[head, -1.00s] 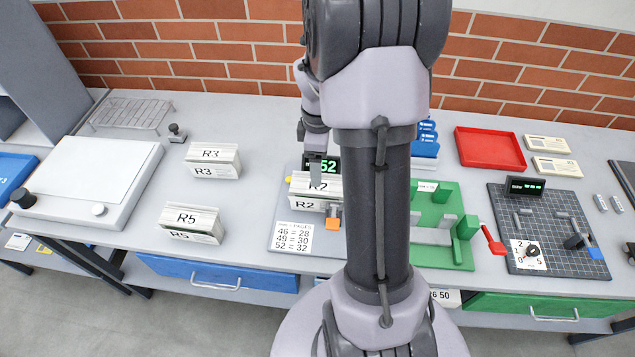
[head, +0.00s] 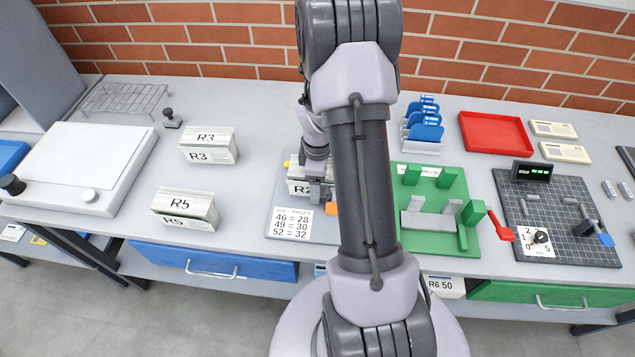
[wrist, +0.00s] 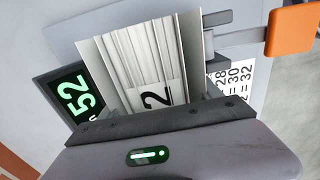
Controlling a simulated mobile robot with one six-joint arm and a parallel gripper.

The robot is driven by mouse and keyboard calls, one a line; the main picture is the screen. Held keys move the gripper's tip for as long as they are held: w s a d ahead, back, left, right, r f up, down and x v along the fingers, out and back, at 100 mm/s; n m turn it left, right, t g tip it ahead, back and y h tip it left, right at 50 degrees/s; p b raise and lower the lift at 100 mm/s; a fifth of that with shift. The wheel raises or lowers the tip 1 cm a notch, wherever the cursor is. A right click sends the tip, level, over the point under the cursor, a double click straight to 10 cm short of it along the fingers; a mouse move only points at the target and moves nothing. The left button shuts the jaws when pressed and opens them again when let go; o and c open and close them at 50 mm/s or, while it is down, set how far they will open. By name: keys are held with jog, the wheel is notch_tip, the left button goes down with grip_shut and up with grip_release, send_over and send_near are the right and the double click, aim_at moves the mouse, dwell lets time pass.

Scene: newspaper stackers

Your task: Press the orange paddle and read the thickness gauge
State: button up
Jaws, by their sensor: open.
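The orange paddle (head: 332,208) sits at the front right of the gauge in the head view, partly behind my arm. It shows clearly at the upper right of the wrist view (wrist: 291,31), on a grey arm. The gauge display (wrist: 78,101) reads 52 in green digits in the wrist view; my gripper and arm hide it in the head view. A newspaper stack marked R2 (head: 296,187) stands in the gauge; it also fills the middle of the wrist view (wrist: 135,62). My gripper (head: 318,192) is open, low over the stack's right side, close to the paddle. Contact cannot be told.
A card (head: 291,223) before the gauge lists 46 = 28, 49 = 30, 52 = 32. Stacks R3 (head: 209,146) and R5 (head: 184,209) stand to the left. A green fixture (head: 470,245) with a red handle (head: 499,227) stands right of my arm. Bare table lies between R3 and the gauge.

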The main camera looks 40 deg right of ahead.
grip_shut()
grip_release()
jog(key=shift+r, duration=0.1)
notch_tip(320, 180, up, 17)
jog(key=p, duration=0.5)
jog(key=shift+r, duration=0.2)
